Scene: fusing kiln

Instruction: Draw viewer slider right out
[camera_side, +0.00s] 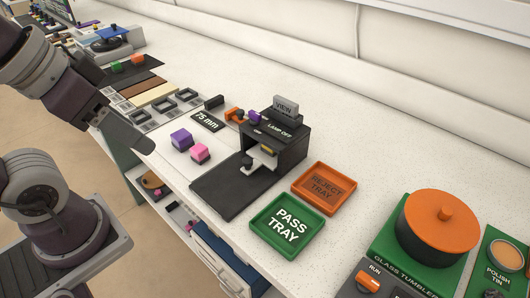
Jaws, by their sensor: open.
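The viewer (283,140) is a dark box on the white counter, with a "VIEW" sign on top and a "LAMP OFF" label. Its open front shows a pale piece with a yellow patch (267,149) and a small dark knob-like part (247,160). I cannot tell which part is the slider. A dark mat (228,190) lies in front of the viewer. My gripper (140,142) is at the left, above the counter's front edge, well apart from the viewer. It is open, with nothing seen between its fingers; the fingertips are hard to make out.
A purple block (181,139) and a pink block (200,153) lie left of the viewer, near a "75 mm" plate (208,121). A green pass tray (262,238) and an orange reject tray (321,208) lie right of it. A glass tumbler (438,225) stands at the far right.

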